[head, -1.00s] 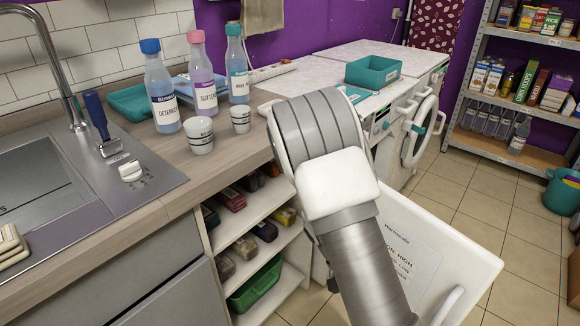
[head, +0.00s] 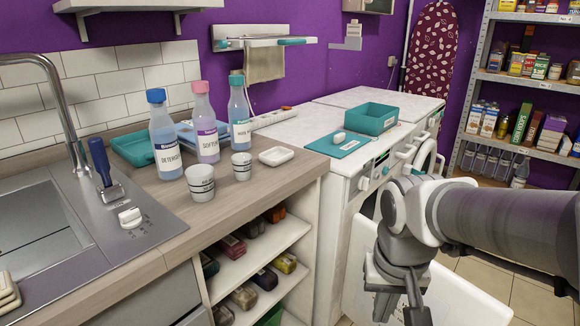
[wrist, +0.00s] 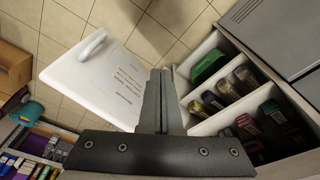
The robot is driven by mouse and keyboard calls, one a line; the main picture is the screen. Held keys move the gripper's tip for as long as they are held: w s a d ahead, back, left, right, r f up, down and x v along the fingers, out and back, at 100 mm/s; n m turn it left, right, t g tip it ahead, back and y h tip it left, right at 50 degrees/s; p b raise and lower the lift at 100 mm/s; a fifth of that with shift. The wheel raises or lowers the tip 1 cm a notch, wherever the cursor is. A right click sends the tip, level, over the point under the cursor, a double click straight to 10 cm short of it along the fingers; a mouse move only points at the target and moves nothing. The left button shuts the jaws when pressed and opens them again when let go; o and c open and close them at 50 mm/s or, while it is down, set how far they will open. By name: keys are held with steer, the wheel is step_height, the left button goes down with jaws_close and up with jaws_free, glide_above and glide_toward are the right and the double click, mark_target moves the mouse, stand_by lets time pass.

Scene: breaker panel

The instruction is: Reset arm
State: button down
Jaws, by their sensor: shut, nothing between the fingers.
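My arm comes in from the right in the head view. My gripper (head: 397,300) points down at the lower right, in front of the washing machine side and the open white cabinet door (head: 455,295). In the wrist view my gripper (wrist: 162,75) is shut, with its fingers together and nothing between them. Beyond the fingers in that view are the white door (wrist: 105,85) with a printed sheet and the open shelf compartments. The gripper appears apart from the door and shelves.
Three bottles, such as the pink-capped one (head: 205,125), two cups (head: 201,183) and a white dish (head: 276,156) stand on the wooden counter. A teal bin (head: 371,118) sits on the white machine (head: 345,165). A metal rack (head: 520,90) stands at the back right. Tiled floor shows between.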

steer(key=s+r+t+p, duration=0.2)
steer(key=r+p, duration=1.1)
steer(key=r, duration=0.3)
steer(key=s+r+n+t+p, duration=0.1)
steer(key=s+r+p, duration=0.2)
steer(key=r+p, duration=1)
step_height(320, 180, up, 4)
steer(key=shift+a+f+n+t, duration=0.25)
steer(key=shift+n+t, duration=0.05)
steer(key=shift+t, duration=0.1)
